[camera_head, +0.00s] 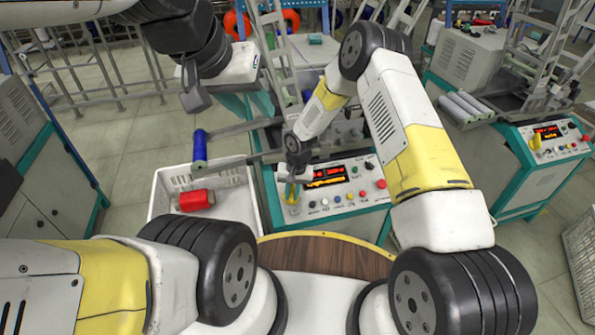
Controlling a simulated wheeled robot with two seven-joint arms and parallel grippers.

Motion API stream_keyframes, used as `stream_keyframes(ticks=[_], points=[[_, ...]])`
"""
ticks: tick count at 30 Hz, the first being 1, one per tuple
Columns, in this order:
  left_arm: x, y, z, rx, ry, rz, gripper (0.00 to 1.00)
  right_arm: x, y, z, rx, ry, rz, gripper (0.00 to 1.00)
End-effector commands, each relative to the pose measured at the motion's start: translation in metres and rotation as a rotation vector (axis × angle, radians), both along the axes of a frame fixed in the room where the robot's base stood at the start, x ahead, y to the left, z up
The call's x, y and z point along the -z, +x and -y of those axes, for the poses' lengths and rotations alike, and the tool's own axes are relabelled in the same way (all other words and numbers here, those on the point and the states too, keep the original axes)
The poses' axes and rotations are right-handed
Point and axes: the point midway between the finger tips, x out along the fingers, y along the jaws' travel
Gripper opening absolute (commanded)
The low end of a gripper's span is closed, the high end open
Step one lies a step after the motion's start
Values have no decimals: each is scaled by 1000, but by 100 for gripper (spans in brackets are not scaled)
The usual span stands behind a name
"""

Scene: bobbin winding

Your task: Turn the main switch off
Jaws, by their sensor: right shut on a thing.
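The control panel (345,201) of the near winding machine is in the middle of the head view, with two lit red displays and a row of buttons. The main switch (291,194) is at the panel's left end, mostly hidden by my gripper. My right gripper (291,181) is down at the panel and shut on the main switch. Which way the switch is turned cannot be made out. My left gripper (196,99) hangs at the upper left, apart from the panel; its finger gap is not clear.
A white crate (160,200) with a red bobbin (195,200) stands left of the panel. A blue bobbin (200,148) is on a spindle above it. A round wooden top (330,254) lies in front. A second machine with a similar panel (550,140) stands at the right.

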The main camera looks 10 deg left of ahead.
Motion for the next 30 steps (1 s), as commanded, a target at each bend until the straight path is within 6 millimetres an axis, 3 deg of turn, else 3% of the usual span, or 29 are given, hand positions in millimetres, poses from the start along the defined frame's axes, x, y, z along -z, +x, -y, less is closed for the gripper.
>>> stream_keyframes(ticks=[18,30], points=[[0,0,0,0,0,0,36,0,-2,-2,-514,-222,91,0],[0,0,0,0,0,0,36,0,-2,-1,-714,-307,126,0]])
